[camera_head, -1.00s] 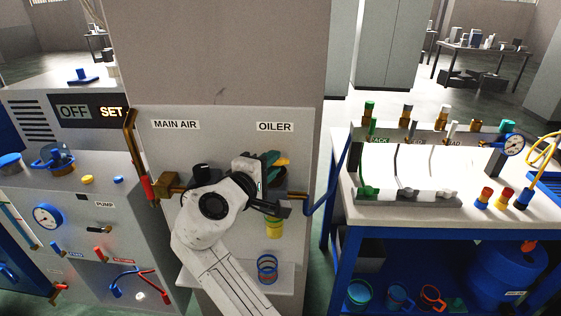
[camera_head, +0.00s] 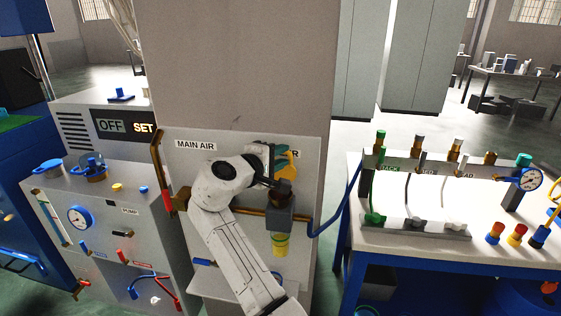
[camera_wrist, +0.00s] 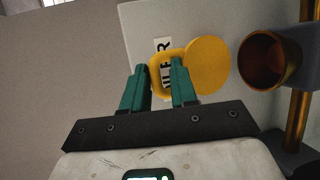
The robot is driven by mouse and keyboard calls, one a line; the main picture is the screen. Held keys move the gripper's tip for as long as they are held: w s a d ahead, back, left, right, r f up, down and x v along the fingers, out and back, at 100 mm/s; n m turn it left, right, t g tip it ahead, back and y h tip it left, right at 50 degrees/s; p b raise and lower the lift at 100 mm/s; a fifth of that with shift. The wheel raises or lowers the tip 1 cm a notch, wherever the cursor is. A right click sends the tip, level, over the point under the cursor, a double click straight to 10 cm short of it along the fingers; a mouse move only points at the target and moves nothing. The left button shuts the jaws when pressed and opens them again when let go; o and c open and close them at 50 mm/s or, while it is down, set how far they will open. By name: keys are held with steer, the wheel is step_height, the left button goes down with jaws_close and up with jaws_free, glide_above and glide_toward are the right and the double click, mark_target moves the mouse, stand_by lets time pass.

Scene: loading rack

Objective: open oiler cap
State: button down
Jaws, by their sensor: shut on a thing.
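The yellow oiler cap (camera_wrist: 208,66) has a round disc and a loop handle. My gripper (camera_wrist: 160,72) is shut on the loop with its green fingers in the wrist view. The cap is apart from the oiler's open brown cup (camera_wrist: 269,60), which lies to its right there. In the head view, my gripper (camera_head: 281,160) and the yellow cap (camera_head: 294,164) are above the oiler body (camera_head: 279,216), in front of the OILER label, which is mostly hidden. A yellow-banded bowl (camera_head: 280,243) hangs below the body.
A brass pipe and a blue hose (camera_head: 338,218) run from the oiler's sides. A red-handled valve (camera_head: 168,199) is at the panel's left. A machine with gauge (camera_head: 80,218) stands left and a blue-framed bench (camera_head: 420,250) right.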

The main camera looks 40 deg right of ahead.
steer(key=shift+d+f, duration=0.3)
steer(key=shift+d, duration=0.1)
steer(key=c, duration=1.3)
jaws_free()
steer(key=shift+f, duration=0.1)
steer(key=b+v, duration=0.2)
steer(key=v, duration=0.9)
steer(key=shift+r, duration=0.4)
steer(key=shift+w, duration=0.1)
